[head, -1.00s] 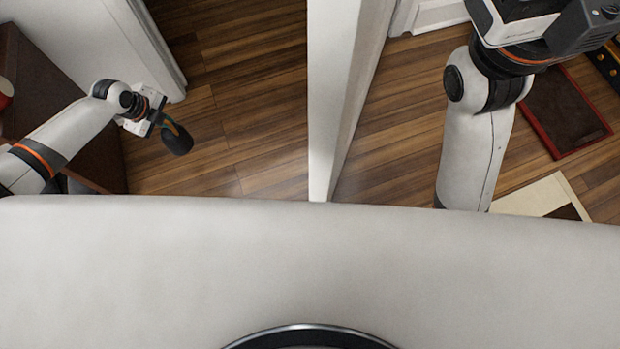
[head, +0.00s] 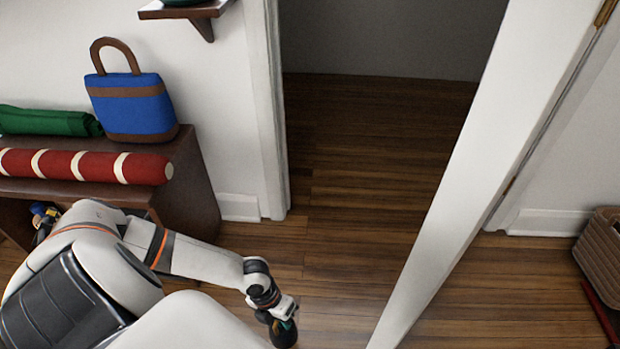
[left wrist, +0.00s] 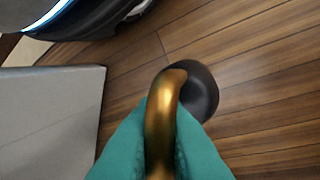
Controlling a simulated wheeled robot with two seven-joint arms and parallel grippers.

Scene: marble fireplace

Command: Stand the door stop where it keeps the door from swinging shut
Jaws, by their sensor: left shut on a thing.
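The door stop is a dark rounded weight (head: 284,335) with a brass handle (left wrist: 164,110). My left gripper (head: 287,312) is shut on that handle, and the teal fingers close around it in the left wrist view. The weight hangs below the fingers over the wooden floor. I cannot tell whether it touches the floor. The white door (head: 485,160) stands open, seen nearly edge-on, to the right of my left gripper, with a floor gap between them. The doorway (head: 375,150) lies behind. My right gripper is out of view.
A dark wooden bench (head: 195,190) at left carries a blue bag (head: 133,104), a red striped roll (head: 90,166) and a green roll (head: 45,122). A wall shelf (head: 185,10) is above. A wicker basket (head: 602,255) stands at far right. The floor before the doorway is clear.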

